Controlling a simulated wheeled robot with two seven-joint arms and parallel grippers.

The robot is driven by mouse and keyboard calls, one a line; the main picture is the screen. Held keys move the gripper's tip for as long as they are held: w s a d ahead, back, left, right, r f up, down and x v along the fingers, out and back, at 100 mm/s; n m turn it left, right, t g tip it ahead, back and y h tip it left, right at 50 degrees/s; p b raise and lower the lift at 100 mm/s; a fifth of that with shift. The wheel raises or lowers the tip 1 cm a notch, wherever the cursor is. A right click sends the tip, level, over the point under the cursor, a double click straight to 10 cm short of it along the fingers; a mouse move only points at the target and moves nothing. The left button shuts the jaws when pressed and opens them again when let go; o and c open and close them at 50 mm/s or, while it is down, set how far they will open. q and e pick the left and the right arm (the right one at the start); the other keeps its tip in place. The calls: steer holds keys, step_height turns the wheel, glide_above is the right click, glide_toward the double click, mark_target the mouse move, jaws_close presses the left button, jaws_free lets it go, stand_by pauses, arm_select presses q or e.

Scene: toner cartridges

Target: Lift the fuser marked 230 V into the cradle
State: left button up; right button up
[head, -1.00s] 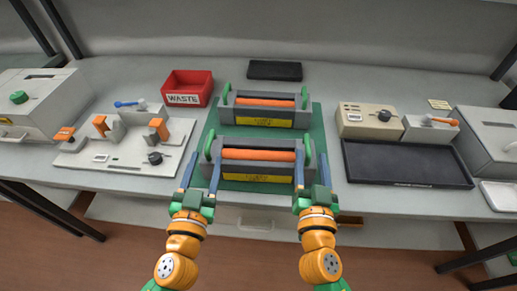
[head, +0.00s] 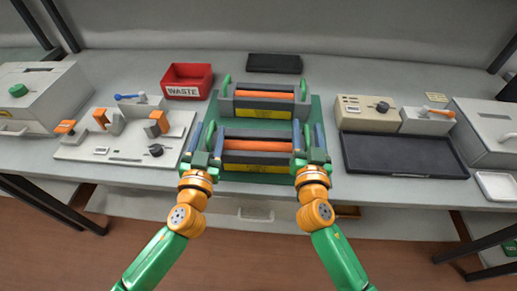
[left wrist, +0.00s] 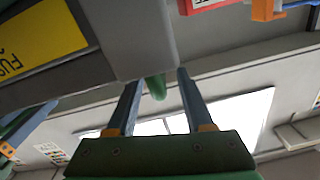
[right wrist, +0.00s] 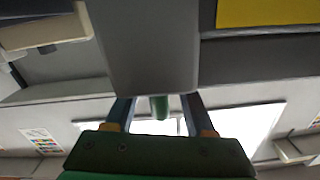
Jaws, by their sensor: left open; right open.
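Two grey fusers with orange rollers, yellow labels and green end handles lie one behind the other. The near fuser (head: 257,145) and the far fuser (head: 264,97) carry label print too small to read in the head view. My left gripper (head: 204,137) is open at the near fuser's left end. In the left wrist view its fingers stand either side of a green handle part (left wrist: 156,87). My right gripper (head: 311,137) is open at the right end, its fingers either side of the other handle (right wrist: 159,107). A pale fixture (head: 125,150) with orange clamps, possibly the cradle, stands left.
The fusers rest on a green mat (head: 262,181). A red WASTE bin (head: 187,91) is behind left, a black tray (head: 400,160) and beige box (head: 364,121) right. A dark flat block (head: 274,63) lies at the back. Larger machines flank both table ends.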

arm_select(q)
jaws_close()
arm_select(e)
jaws_close()
arm_select(q)
steer(key=shift+a, duration=0.1)
arm_select(e)
steer(key=shift+d, duration=0.1)
stand_by(0.8)
arm_select(q)
steer(key=shift+r, duration=0.1)
